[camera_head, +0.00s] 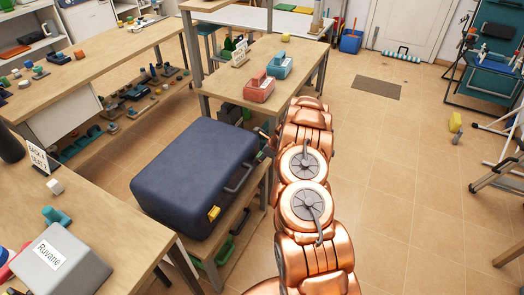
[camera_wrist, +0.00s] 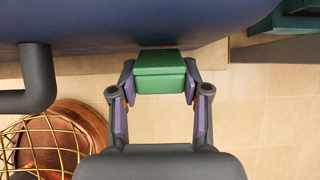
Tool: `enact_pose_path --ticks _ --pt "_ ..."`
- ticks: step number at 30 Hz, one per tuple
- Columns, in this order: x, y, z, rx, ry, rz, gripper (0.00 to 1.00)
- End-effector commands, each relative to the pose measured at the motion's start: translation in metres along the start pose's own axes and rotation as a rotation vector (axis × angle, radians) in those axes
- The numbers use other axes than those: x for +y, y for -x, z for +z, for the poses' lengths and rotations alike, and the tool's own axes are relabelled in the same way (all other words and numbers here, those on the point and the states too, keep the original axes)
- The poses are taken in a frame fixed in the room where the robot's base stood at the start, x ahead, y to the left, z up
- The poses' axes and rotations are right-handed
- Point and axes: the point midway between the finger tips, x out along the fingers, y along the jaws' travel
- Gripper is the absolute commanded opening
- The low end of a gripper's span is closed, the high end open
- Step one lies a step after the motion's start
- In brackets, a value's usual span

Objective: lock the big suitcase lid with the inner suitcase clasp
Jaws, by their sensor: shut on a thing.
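The big suitcase (camera_head: 195,170) is dark navy and lies flat on a low wooden bench, its lid looking closed. A grey handle (camera_head: 240,177) is on its front side, and it also shows at the left of the wrist view (camera_wrist: 36,80). A yellow clasp (camera_head: 214,213) is near the suitcase's near corner. In the wrist view a green clasp (camera_wrist: 160,70) sits against the suitcase's side (camera_wrist: 130,20). My gripper (camera_wrist: 160,90) is shut on this green clasp, one finger on each side. In the head view the green clasp is not clearly visible near my arm.
A wooden table (camera_head: 290,60) with a red case (camera_head: 260,88) and a teal case (camera_head: 279,66) stands behind the suitcase. Another table (camera_head: 110,215) with a grey box (camera_head: 62,262) is at the near left. The tiled floor (camera_head: 400,180) to the right is open.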

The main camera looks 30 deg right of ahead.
Motion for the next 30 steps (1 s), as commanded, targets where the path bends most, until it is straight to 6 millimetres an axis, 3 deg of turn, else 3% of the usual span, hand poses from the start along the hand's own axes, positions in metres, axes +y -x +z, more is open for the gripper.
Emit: enact_pose_path --ticks 4,30 --pt "0.000 0.007 0.008 0.066 0.003 -0.001 0.12" --pt "0.001 0.001 0.019 0.372 0.001 0.001 0.12"
